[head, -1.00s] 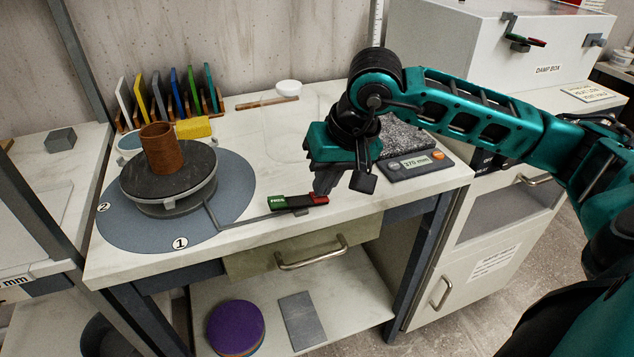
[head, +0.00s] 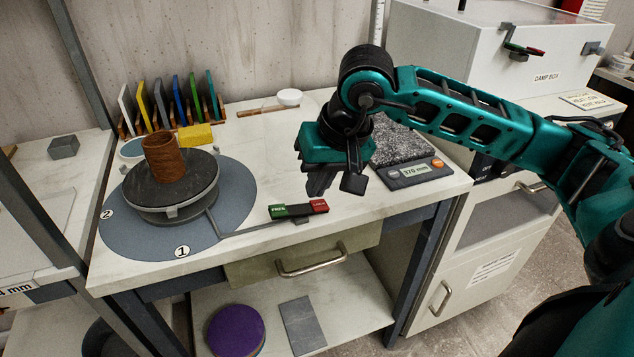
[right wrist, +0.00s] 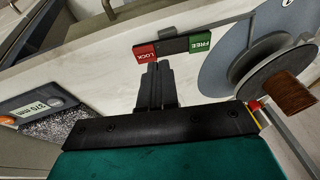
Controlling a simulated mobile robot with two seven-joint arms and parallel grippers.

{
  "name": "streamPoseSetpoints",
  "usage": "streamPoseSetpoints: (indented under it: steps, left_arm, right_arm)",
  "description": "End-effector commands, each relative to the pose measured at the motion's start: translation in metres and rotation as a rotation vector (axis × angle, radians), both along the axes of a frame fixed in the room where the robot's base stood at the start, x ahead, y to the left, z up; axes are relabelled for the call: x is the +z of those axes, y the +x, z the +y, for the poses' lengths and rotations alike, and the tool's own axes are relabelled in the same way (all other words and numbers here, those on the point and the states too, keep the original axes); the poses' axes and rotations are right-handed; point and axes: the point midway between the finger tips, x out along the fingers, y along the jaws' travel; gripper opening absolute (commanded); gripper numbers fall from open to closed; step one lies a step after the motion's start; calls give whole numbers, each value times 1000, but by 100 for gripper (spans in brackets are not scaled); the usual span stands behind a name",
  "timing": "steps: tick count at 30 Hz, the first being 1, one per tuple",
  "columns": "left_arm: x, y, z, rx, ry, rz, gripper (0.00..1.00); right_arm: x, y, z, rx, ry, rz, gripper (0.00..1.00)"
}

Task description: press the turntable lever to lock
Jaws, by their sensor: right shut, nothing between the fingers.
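The turntable (head: 172,190) stands on a round grey mat at the left of the bench, with a brown clay cylinder (head: 165,158) on it. A thin grey lever (head: 245,232) runs from its base to a two-ended block with a green FREE end (head: 278,211) and a red LOCK end (head: 318,206). In the right wrist view the red LOCK end (right wrist: 146,53) is just beyond my fingertips, with green FREE (right wrist: 201,44) to its right. My left gripper is out of view.
A grey gauge (head: 415,172) reading 370 mm and a speckled slab (head: 400,140) lie right of the gripper. Coloured upright boards (head: 175,100) and a yellow block (head: 196,134) are at the back. The bench front (head: 345,210) right of the lever is clear.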

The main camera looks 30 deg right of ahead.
Motion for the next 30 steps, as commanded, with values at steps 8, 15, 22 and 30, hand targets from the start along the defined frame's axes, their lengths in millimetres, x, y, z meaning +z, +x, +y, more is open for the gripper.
streamPoseSetpoints:
  steps: [8, 15, 22, 30]
  left_arm:
    - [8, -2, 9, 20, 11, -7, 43]
    - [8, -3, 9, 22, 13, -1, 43]
    - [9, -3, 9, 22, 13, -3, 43]
    - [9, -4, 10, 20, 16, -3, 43]
  right_arm:
    - [64, -15, -10, -7, -1, -7, 0]
    - [105, -31, -19, -6, -1, -5, 0]
    - [120, -37, -22, -6, -1, -1, 0]
    - [120, -38, -22, -6, -1, -1, 0]
